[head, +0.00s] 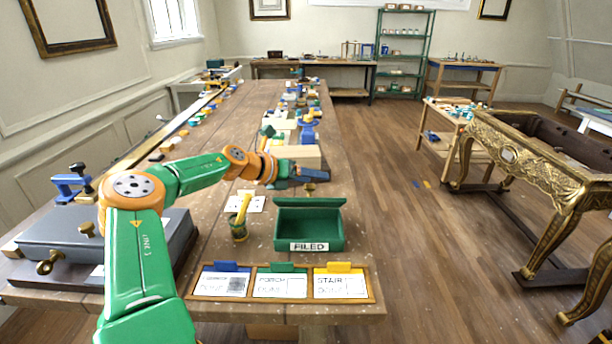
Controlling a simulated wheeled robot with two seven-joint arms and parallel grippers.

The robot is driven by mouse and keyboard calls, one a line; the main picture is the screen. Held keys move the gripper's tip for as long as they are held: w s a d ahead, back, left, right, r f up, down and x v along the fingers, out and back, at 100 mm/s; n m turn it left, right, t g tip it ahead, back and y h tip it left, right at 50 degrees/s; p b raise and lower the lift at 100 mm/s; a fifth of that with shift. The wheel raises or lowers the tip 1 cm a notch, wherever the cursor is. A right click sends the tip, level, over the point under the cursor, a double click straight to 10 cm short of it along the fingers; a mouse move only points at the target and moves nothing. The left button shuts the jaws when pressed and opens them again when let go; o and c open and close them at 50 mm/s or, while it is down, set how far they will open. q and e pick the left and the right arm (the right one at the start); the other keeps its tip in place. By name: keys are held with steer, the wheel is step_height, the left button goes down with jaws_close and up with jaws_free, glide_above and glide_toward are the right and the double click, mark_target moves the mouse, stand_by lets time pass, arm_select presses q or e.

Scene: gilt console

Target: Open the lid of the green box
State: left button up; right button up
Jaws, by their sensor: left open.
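The green box (337,243) stands near the front of the long wooden table, with a white label reading FILED on its front. Its dark interior shows. The lid (310,203) appears raised at the back of the box. A small brass knob (310,188) shows just above the lid's top edge. My left gripper (318,175) is open, just behind and above the lid near the knob. It looks empty, and I cannot tell whether it touches the knob. My right gripper is not in view.
A tray with cards (376,290) lies in front of the box. A pale wooden block (297,156) lies behind my gripper. A grey case (60,235) is at far left.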

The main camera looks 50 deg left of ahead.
arm_select(q)
steer(key=shift+s+a+r+p, duration=0.15)
steer(key=shift+s+r+p, duration=0.05)
steer(key=shift+r+p, duration=0.15)
steer(key=shift+s+a+r+p, duration=0.1)
steer(key=shift+s+r+p, duration=0.2)
steer(key=shift+s, duration=0.3)
steer(key=b+v, duration=0.3)
steer(key=v, duration=0.1)
steer(key=shift+s+f+b, duration=0.3)
steer(key=shift+b, duration=0.05)
steer(key=shift+s+r, duration=0.3)
